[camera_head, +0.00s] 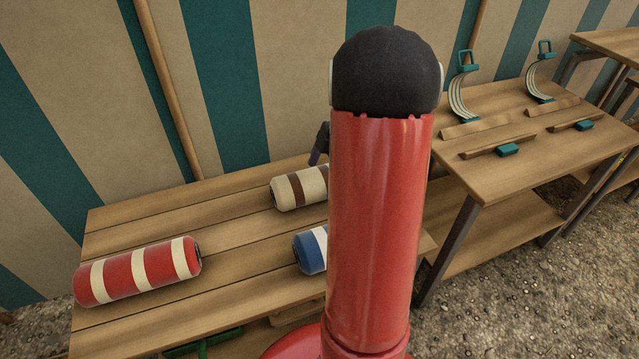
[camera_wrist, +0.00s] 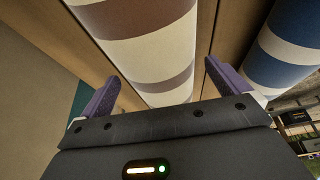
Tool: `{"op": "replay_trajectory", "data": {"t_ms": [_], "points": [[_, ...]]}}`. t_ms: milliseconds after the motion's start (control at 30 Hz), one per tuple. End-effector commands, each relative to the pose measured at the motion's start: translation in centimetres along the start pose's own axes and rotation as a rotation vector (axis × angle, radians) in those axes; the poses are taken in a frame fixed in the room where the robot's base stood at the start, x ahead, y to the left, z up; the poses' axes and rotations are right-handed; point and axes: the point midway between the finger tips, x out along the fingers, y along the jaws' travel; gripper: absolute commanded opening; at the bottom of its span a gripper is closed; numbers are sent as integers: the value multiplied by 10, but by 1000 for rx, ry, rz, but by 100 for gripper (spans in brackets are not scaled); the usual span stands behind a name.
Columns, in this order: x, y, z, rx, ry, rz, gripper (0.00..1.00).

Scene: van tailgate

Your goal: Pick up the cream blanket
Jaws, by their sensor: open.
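The cream blanket (camera_head: 286,194) is a roll with brown bands, lying on the slatted wooden table. My arm hides its right end in the head view. In the wrist view the cream blanket (camera_wrist: 152,52) fills the upper middle. My gripper (camera_wrist: 162,71) is open, with one purple finger on each side of the roll's near part. I cannot tell whether the fingers touch it. In the head view only a bit of dark purple gripper (camera_head: 319,146) shows behind my arm, by the blanket's far side.
A blue and white roll (camera_head: 309,251) lies close to the cream one; it also shows at the right of the wrist view (camera_wrist: 287,45). A red and cream striped roll (camera_head: 138,271) lies at the left of the table (camera_head: 215,215). A striped wall (camera_head: 225,80) stands behind.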

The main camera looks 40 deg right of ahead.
Motion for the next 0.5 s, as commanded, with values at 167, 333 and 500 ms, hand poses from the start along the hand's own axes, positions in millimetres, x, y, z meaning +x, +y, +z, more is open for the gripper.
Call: {"op": "replay_trajectory", "data": {"t_ms": [167,333,500], "points": [[12,0,0,0,0,0,100],[12,0,0,0,0,1,100],[12,0,0,0,0,0,80]]}}
